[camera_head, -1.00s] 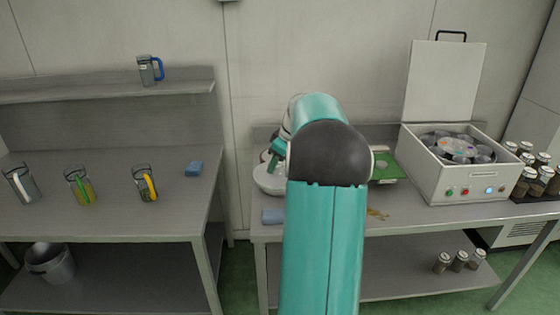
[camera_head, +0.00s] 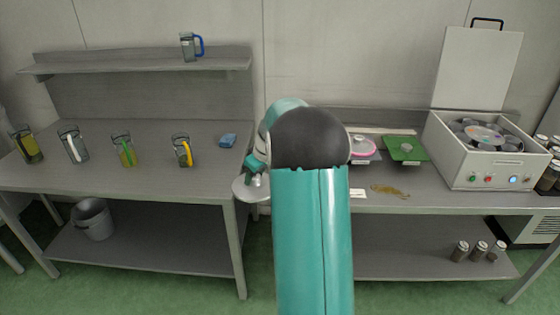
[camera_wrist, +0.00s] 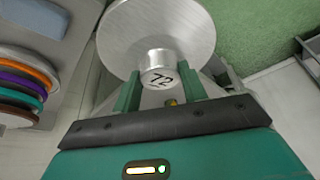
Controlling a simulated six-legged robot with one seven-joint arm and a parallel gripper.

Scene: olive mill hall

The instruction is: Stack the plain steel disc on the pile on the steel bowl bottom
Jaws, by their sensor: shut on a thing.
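My gripper (camera_wrist: 160,90) is shut on the knob of a plain steel disc (camera_wrist: 165,25); the knob's end bears dark marks like "72". In the head view the disc (camera_head: 250,189) hangs flat in the gap between the two tables, left of my arm. I cannot make out the bowl bottom.
A green mat (camera_head: 418,155) with a small steel piece and a white open-lidded machine (camera_head: 468,160) stand on the right table. Jugs and a blue cloth (camera_head: 228,140) stand on the left table. A bucket (camera_head: 92,219) is on its shelf. A blue-grey block (camera_wrist: 35,25) is near the pile.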

